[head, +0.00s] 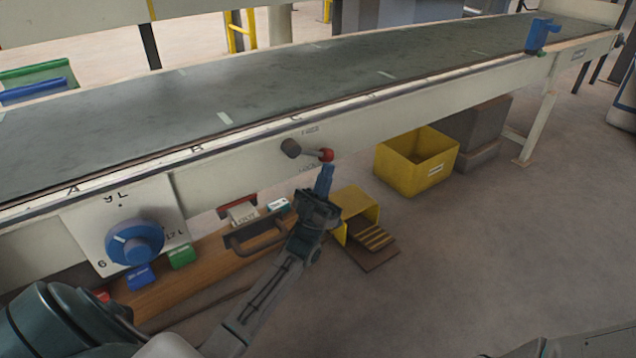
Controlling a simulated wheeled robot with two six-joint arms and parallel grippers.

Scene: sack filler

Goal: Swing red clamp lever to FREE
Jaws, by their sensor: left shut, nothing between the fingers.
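The clamp lever (313,153) is on the conveyor's side rail. It has a dark round hub on the left and a red ball knob (327,155) at its right end. The arm points right and slightly down. Small lettering sits above it and below it, too small to read surely. My left gripper (326,170) is shut and empty, with its blue fingertips just below the red knob. I cannot tell whether they touch it. My right gripper is not in view.
A blue dial (135,242) on a white plate is on the rail at left. A wooden shelf (205,267) with a handle and small boxes lies below. A yellow bin (417,162) and a yellow open box (357,208) stand on the floor.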

